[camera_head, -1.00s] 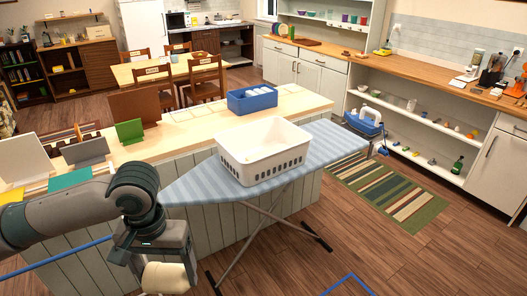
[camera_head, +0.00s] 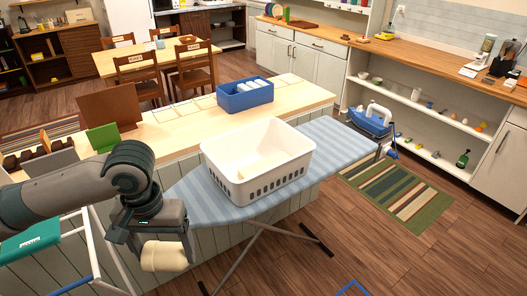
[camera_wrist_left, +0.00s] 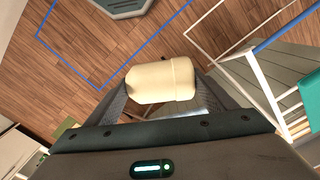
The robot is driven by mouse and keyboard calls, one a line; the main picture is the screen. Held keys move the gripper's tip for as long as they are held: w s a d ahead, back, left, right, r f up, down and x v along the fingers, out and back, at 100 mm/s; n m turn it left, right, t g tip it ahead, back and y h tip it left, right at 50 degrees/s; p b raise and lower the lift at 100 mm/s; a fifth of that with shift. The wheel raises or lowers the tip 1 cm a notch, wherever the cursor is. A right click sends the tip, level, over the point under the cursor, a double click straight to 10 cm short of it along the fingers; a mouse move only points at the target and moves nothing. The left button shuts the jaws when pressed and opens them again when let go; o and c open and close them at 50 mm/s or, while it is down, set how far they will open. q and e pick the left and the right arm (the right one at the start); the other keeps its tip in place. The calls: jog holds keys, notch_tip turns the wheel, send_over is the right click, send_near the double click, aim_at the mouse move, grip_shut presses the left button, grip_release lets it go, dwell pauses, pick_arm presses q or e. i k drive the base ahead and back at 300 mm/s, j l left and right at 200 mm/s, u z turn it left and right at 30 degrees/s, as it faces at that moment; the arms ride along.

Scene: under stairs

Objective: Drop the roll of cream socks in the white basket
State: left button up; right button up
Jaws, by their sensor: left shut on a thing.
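The roll of cream socks (camera_head: 163,257) is held in my left gripper (camera_head: 168,246), left of the ironing board's near end and apart from it. In the left wrist view the roll (camera_wrist_left: 160,82) sits between the two fingers of the gripper (camera_wrist_left: 158,95), above the floor. The white basket (camera_head: 262,182) stands upright on the striped ironing board, to the right of and beyond my left gripper. Part of its inside shows, with a small pale patch on its floor that I cannot identify. My right gripper is not in view.
A white rack (camera_head: 92,250) stands at lower left.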

aim_at(239, 168)
jog(key=i+l, duration=0.65)
jog(key=i, duration=0.15)
